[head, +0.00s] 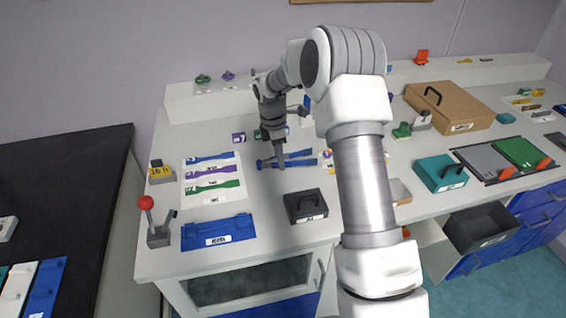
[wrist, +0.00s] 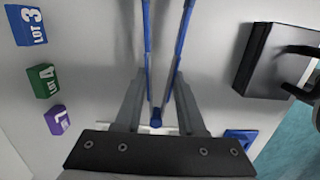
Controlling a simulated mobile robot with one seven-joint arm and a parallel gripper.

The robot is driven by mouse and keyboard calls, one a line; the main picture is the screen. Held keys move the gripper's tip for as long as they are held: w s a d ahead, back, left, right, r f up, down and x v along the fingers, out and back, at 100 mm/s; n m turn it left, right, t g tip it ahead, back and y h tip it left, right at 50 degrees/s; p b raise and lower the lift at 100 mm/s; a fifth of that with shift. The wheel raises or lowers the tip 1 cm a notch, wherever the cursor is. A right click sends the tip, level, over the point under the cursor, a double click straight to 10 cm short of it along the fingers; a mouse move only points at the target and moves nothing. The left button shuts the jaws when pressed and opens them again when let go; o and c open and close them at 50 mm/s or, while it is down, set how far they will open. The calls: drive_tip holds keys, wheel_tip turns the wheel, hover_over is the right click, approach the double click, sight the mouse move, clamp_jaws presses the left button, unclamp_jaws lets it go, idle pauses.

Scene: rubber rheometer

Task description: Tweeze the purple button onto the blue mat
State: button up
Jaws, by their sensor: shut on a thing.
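My gripper (head: 278,158) is low over the middle of the table. In the wrist view my gripper (wrist: 157,103) is shut on blue tweezers (wrist: 148,45), whose two long arms point away from me, spread apart. The blue tweezers (head: 298,162) are close over the table; I cannot tell whether they touch it. A flat blue mat (head: 205,236) with a white label lies at the front left; its corner (wrist: 240,136) shows in the wrist view. A small purple piece (head: 228,76) on the back ledge may be the purple button; it is too small to be sure.
A white rack (head: 222,200) with coloured strips lies left. A red-knobbed lever (head: 157,237) stands front left. LOT cubes, including a purple one (head: 238,137), stand behind. A teal box (head: 440,173) is right.

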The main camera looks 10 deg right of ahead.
wheel_tip(320, 180, up, 10)
drive_tip(key=p, duration=0.6)
drive_tip(key=shift+p, duration=0.4)
